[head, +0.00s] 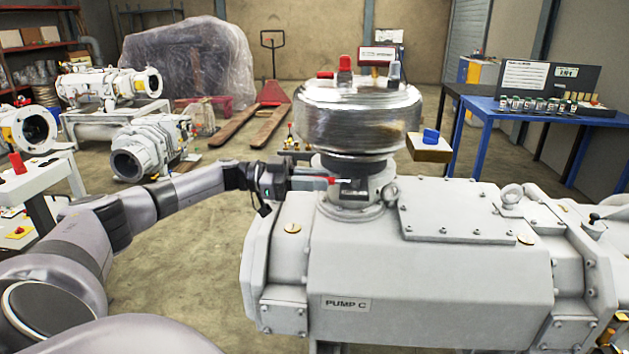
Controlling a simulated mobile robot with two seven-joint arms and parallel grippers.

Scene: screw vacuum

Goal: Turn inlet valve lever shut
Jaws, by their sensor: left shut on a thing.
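My left gripper (318,183) reaches in from the left at the level of the valve and is shut on the lever. Its fingers hide most of the lever, and the lever's exact angle is hard to tell. The large grey pump marked PUMP C (430,270) fills the lower right. My right gripper is out of view.
The shiny canister (357,120) stands just above my left gripper, with red and grey items on its top. A blue table (540,112) with small bottles stands at the back right.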

